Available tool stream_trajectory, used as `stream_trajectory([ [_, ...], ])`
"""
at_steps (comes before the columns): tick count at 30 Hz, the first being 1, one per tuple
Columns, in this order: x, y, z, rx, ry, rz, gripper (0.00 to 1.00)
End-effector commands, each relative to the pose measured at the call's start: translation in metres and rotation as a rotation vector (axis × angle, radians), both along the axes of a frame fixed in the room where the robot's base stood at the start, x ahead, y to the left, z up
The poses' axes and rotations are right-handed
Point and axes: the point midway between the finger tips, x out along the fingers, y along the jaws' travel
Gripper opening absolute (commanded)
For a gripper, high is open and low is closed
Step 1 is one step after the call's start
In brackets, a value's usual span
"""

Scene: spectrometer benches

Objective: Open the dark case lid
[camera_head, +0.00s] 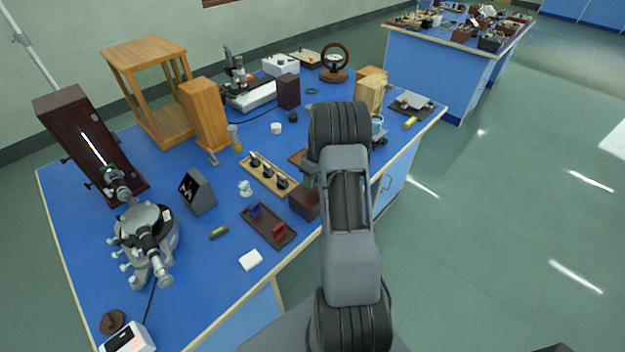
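Several dark boxes could be the dark case, and I cannot tell which. A dark brown box (304,203) sits at the bench's front edge, partly hidden by my arm; its lid looks shut. A dark upright box (288,91) stands further back. A tall dark reddish-brown case (70,115) with a bright slit stands at the left end. A shallow dark tray (251,229) holds a blue and a red piece. My gripper is not visible; my arm covers the right-centre of the picture and hides part of the bench.
The blue bench (215,265) carries a grey spectrometer (150,235), a wooden stand (146,50), a wooden rack with dark pieces (264,178) and a white block (250,260). A second crowded bench (430,60) stands behind. Green floor (490,240) on the right is clear.

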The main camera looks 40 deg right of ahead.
Motion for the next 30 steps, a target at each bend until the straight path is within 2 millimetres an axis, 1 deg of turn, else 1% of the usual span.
stream_trajectory([
  [1,0.0,0.0,0.0001,0.0,0.0,0.0,0.36],
  [2,0.0,0.0,0.0002,0.0,0.0,0.0,0.33],
  [12,0.0,-0.0002,0.0005,0.0,0.0,0.0,0.01],
  [25,-0.0002,-0.0006,0.0007,-0.002,-0.001,-0.001,0.0],
  [30,-0.0048,-0.0074,0.0025,-0.033,-0.007,-0.019,0.0],
])
